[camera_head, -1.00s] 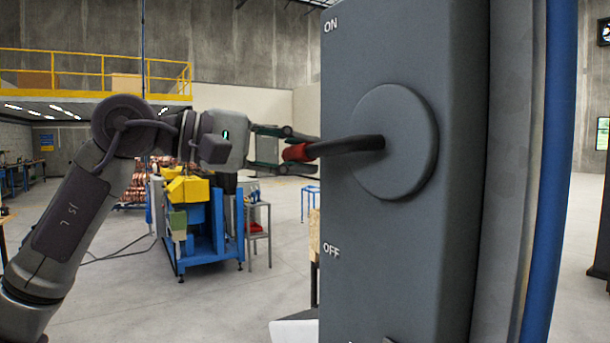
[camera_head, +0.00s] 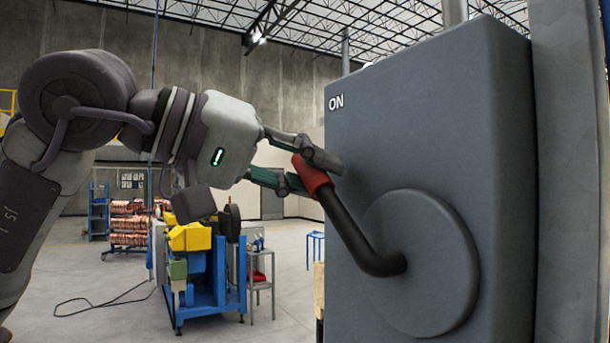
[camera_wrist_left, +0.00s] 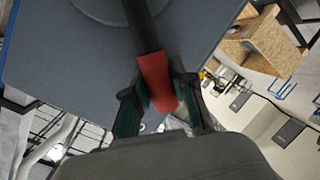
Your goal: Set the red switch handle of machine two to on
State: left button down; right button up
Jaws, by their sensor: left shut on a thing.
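The grey switch box (camera_head: 430,130) fills the right of the head view, with the word ON at its upper left. A round disc (camera_head: 445,270) on its face carries a black lever (camera_head: 355,235) with a red handle grip (camera_head: 312,177). The lever points up and left, with its red end below the ON label. My left gripper (camera_head: 308,168) is shut on the red handle, one finger on either side. The left wrist view shows the red handle (camera_wrist_left: 157,82) between the green-padded fingers (camera_wrist_left: 158,100). The OFF label is out of view. My right gripper is not in view.
A blue machine stand (camera_head: 210,285) with yellow parts stands on the floor behind my arm. Copper coils (camera_head: 130,225) sit on a rack farther back. In the wrist view a wooden box (camera_wrist_left: 268,45) shows at upper right. The floor at lower left is open.

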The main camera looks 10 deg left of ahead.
pick_arm(q)
jog(key=shift+s+d+r+m, duration=0.2)
jog(key=shift+s+r+m, duration=0.1)
jog(key=shift+r+m, duration=0.15)
jog(key=c, duration=0.9)
grip_release()
jog(key=shift+s, duration=0.1)
jog(key=shift+s+a+r, duration=0.1)
jog(key=shift+a, duration=0.15)
jog(key=v, duration=1.1)
jog(key=shift+s, duration=0.3)
